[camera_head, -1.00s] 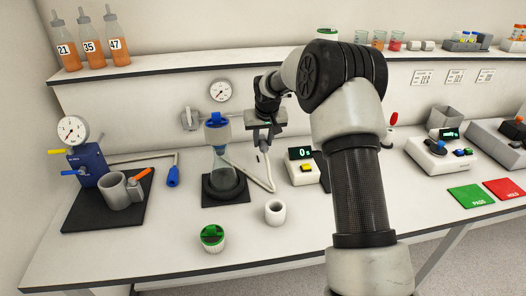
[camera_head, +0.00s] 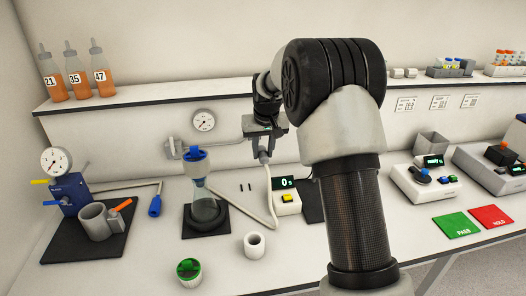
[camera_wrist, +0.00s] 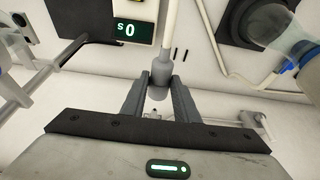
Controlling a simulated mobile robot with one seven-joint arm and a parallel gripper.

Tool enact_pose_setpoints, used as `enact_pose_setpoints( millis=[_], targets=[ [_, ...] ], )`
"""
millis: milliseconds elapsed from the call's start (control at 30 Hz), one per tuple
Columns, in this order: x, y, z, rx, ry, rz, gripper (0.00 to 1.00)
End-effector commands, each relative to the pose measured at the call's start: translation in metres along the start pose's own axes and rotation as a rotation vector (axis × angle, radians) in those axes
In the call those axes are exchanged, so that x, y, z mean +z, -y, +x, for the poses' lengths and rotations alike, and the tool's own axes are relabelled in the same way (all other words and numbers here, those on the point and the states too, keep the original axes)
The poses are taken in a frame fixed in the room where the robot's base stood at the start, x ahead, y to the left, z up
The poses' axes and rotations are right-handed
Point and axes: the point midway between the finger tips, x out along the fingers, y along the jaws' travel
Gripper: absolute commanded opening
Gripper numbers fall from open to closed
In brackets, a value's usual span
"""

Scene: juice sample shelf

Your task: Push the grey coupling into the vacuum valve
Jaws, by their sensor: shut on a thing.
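The grey coupling (camera_wrist: 162,72) is on the end of a pale hose. My gripper (camera_wrist: 160,88) is shut on it, with one finger on each side, in the wrist view. In the head view my gripper (camera_head: 265,148) holds the hose end above the bench, left of my arm. A grey wall fitting, apparently the vacuum valve (camera_head: 171,149), is on the back wall left of my gripper and beside a round gauge (camera_head: 203,121). The coupling is apart from it. In the wrist view a thin metal fitting (camera_wrist: 245,120) shows at lower right; I cannot tell if it is the valve.
The hose (camera_head: 240,206) crosses the bench near a flask (camera_head: 206,208) on a black base. A timer (camera_head: 286,198) stands below my gripper. A shelf (camera_head: 170,98) runs above.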

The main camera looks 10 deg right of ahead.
Motion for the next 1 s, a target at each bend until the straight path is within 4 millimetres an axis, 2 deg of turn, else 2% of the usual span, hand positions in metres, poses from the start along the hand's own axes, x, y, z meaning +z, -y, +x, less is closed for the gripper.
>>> enact_pose_setpoints(
  millis=[500, 1000],
  targets=[
    [-0.039, 0.000, 0.011, 0.000, -0.001, 0.000, 0.04],
    [-0.039, 0.000, 0.014, 0.000, -0.001, 0.000, 0.04]
  ],
)
